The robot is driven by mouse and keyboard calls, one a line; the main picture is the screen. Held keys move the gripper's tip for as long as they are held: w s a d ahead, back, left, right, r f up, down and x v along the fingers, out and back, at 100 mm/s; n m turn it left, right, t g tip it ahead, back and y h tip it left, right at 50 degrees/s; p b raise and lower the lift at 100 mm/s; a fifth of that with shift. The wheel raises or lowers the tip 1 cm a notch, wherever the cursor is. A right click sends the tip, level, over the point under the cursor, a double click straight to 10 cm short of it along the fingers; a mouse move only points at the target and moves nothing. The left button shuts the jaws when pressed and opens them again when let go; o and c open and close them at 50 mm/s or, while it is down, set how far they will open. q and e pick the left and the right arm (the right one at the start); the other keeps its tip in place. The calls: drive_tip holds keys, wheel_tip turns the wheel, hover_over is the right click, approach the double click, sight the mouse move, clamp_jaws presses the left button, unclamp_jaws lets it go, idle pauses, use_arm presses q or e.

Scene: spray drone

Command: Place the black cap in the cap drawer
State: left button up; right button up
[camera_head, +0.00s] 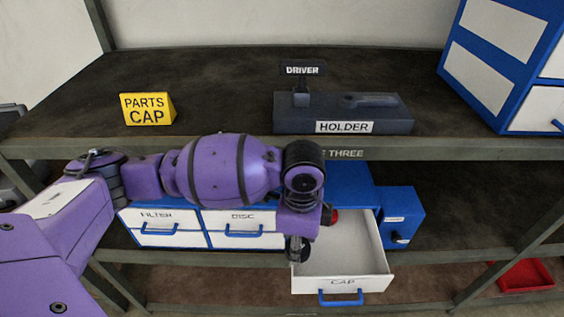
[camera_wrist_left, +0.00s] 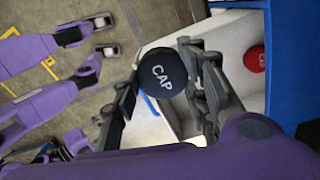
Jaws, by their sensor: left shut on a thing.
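The black cap (camera_wrist_left: 162,72), a round disc marked CAP, is between the fingers of my left gripper (camera_wrist_left: 160,84) in the left wrist view. The gripper is shut on it. In the head view my left gripper (camera_head: 298,249) points down over the left side of the open cap drawer (camera_head: 343,283). The drawer is white with a blue handle and a CAP label. It also shows behind the fingers in the left wrist view (camera_wrist_left: 228,32). A red cap (camera_wrist_left: 255,58) lies inside it, partly visible in the head view (camera_head: 333,216). My right gripper is not in view.
Closed FILTER (camera_head: 157,226) and DISC (camera_head: 240,228) drawers sit left of the open drawer. A small blue box (camera_head: 403,214) stands to its right. The shelf above carries a yellow PARTS CAP sign (camera_head: 148,109) and a dark driver holder (camera_head: 343,115).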

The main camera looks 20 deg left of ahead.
use_arm(q)
drive_tip(key=shift+w+d+m, duration=0.3)
drive_tip(key=shift+d, duration=0.05)
drive_tip(key=w+d+f, duration=0.2)
drive_tip(key=d+f, duration=0.1)
drive_tip(key=w+d+f+b, duration=0.1)
drive_tip(key=w+d+f, duration=0.1)
drive_tip(key=d, duration=0.2)
drive_tip(key=w+d+f, duration=0.2)
drive_tip(key=d+f, duration=0.1)
drive_tip(key=d, duration=0.1)
drive_tip(key=shift+f, duration=0.3)
drive_tip(key=shift+w+d+f, duration=0.15)
drive_tip(key=shift+d+f, duration=0.15)
drive_tip(key=shift+f, duration=0.05)
wheel_tip(320, 180, down, 3)
drive_tip(key=shift+d+f+b, duration=0.1)
drive_tip(key=shift+b, duration=0.3)
drive_tip(key=shift+f, duration=0.15)
drive_tip(key=shift+w, duration=0.1)
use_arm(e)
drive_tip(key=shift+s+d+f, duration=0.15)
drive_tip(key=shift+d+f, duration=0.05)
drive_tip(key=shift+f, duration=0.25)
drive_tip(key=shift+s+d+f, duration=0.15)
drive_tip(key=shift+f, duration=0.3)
